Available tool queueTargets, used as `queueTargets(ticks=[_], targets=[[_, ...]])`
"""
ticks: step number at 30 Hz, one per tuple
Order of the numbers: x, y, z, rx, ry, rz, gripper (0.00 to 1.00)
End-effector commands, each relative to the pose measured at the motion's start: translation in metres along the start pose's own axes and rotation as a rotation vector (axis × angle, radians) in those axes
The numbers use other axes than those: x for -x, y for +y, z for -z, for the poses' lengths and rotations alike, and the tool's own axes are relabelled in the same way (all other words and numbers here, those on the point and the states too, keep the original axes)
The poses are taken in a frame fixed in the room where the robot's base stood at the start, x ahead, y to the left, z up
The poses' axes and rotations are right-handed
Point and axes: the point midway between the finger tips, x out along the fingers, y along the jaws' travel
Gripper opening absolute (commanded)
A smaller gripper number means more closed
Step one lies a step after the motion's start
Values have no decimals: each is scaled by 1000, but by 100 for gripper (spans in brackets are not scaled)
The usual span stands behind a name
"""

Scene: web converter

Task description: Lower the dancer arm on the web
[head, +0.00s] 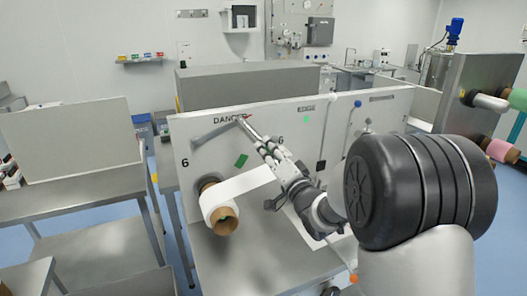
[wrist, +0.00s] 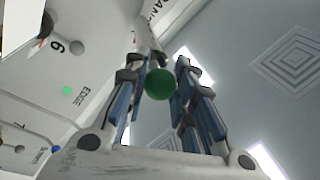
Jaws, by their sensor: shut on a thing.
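The dancer arm (head: 215,131) is a grey bar high on the white panel under the word "DANCER", slanting up to the right. A thin silver rod (head: 250,129) stands out from its right end towards my gripper (head: 268,147). In the wrist view a round green end (wrist: 160,84) sits between the two fingers of my gripper (wrist: 157,85), at the near end of the rod. My gripper is shut on this rod; the exact contact is hard to see. The white web (head: 245,184) runs from a roll on a brown core (head: 225,220) to behind my arm.
A steel table (head: 95,195) with an upright board is at left. Pink and green rolls (head: 500,150) are at far right. The wrist view shows ceiling lights.

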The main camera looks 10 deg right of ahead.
Motion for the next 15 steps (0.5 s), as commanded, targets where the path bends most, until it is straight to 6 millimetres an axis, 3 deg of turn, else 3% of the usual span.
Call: queueTargets(ticks=[15], targets=[[2, 11, -3, -76, 14, 0, 0]])
